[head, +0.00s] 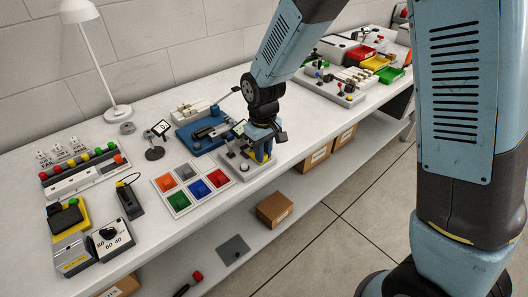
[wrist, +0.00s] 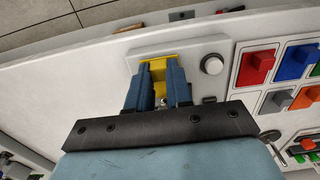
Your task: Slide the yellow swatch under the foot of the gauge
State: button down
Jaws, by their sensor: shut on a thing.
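The yellow swatch (wrist: 152,55) is between the blue fingers of my gripper (wrist: 160,72), which is shut on its upright yellow part. It is over or on the pale base plate of the gauge (wrist: 195,45); whether it touches the plate cannot be told. In the head view the gauge (head: 232,166) stands near the front edge of the bench, with my gripper (head: 262,146) at its right end. A little yellow of the swatch (head: 260,156) shows below the fingers. The gauge foot and its gap to the swatch are hidden by my gripper.
A white swatch board (head: 163,193) with red, blue, green, orange and grey swatches lies left of the gauge. A blue fixture (head: 190,140) stands behind it. A round knob (wrist: 212,65) is on the gauge plate. The bench front edge is close.

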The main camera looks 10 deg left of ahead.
jog(key=shift+w+a, duration=0.75)
jog(key=shift+a, duration=0.15)
dwell(0.7)
jog(key=c, duration=1)
grip_release()
jog(key=shift+o, duration=0.3)
jog(key=shift+r, duration=0.15)
notch_tip(320, 180, up, 13)
jog(key=shift+r, duration=0.2)
